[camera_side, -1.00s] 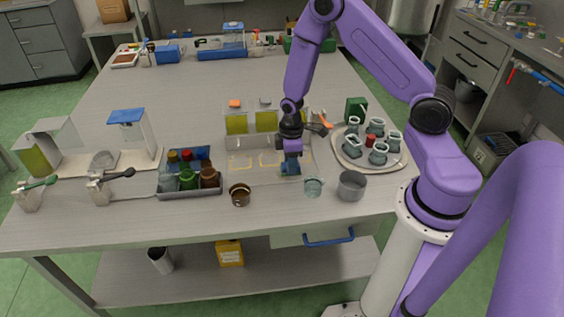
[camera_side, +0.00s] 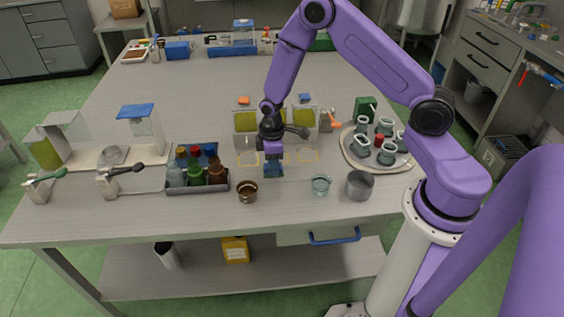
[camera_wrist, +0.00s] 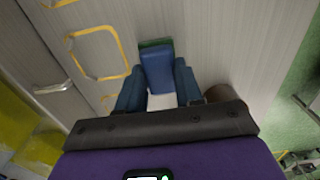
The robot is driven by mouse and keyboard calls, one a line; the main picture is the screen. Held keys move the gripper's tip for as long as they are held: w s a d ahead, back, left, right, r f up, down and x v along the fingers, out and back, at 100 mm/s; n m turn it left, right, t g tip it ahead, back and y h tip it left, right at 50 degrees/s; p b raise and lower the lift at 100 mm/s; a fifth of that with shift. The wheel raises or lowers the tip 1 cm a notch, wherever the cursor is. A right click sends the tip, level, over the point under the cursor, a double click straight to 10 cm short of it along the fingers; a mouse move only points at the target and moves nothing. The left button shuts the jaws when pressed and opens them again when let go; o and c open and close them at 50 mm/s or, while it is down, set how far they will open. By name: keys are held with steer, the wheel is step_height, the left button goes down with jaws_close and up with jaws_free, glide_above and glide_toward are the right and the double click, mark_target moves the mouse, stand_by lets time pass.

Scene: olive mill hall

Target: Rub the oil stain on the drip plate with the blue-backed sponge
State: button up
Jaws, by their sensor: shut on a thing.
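My gripper (camera_side: 273,165) is shut on the blue-backed sponge (camera_wrist: 157,68), which sits between the two blue fingers in the wrist view. A thin green edge shows at the sponge's far end. The gripper points down over the front left part of the pale plate with yellow outlines (camera_side: 300,172), which looks like the drip plate. I cannot tell whether the sponge touches the plate. One yellow outline (camera_wrist: 97,52) lies left of the sponge in the wrist view. I cannot make out the oil stain in either view.
A brown pot (camera_side: 248,192), a glass cup (camera_side: 321,185) and a grey metal pot (camera_side: 359,186) stand along the front. A grey crate of bottles (camera_side: 197,188) is left. A round tray with several jars (camera_side: 405,164) is right. Clear-fronted containers (camera_side: 300,120) stand behind the plate.

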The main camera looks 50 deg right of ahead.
steer(key=shift+w+a, duration=1.3)
steer(key=shift+a, duration=0.05)
steer(key=shift+s+d, duration=4.15)
step_height(320, 180, up, 8)
steer(key=shift+r, duration=0.1)
